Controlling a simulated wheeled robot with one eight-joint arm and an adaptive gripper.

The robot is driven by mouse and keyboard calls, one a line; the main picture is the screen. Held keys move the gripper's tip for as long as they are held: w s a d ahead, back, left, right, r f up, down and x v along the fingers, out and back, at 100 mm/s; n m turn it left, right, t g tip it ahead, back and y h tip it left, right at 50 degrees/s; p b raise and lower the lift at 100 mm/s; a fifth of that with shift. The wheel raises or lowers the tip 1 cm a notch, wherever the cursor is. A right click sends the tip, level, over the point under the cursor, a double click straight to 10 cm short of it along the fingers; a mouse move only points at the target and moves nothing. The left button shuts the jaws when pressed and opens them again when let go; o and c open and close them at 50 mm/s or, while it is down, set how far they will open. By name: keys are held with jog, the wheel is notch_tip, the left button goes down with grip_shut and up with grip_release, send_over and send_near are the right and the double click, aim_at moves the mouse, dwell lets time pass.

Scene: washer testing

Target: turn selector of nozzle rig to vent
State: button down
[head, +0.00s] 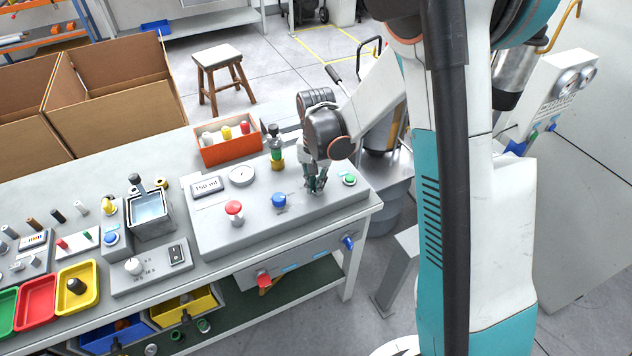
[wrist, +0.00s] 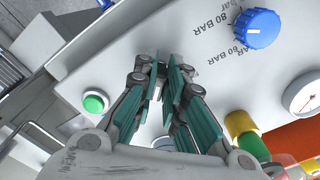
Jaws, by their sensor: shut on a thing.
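The nozzle rig is a light grey sloped box (head: 200,222) on the bench. It carries a blue knob (head: 279,200), a green button (head: 349,180), a red button (head: 234,208) and a round gauge (head: 241,175). My gripper (head: 316,186) is down at the panel between the blue knob and the green button. In the wrist view my gripper (wrist: 168,75) has its teal-padded fingers close together at the panel, shut on the selector, which they hide. The blue knob (wrist: 256,28) there is clear of the fingers, with BAR lettering near it. I cannot read the selector's position.
A green and brass nozzle (head: 276,150) stands at the rig's back edge, close to my wrist. A blue valve knob (head: 348,243) and a red one (head: 264,280) stick out from the bench front.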

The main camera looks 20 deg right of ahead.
jog(key=shift+n, duration=0.4)
jog(key=n, duration=0.3)
jog(key=shift+s+d+n+b, duration=0.1)
jog(key=shift+d+n+b, duration=0.1)
jog(key=shift+n+b, duration=0.1)
jog(key=shift+d+n, duration=0.2)
jog(key=shift+n, duration=2)
jog(key=c, duration=1.7)
grip_release()
jog(key=shift+o, duration=0.2)
notch_tip(320, 180, up, 12)
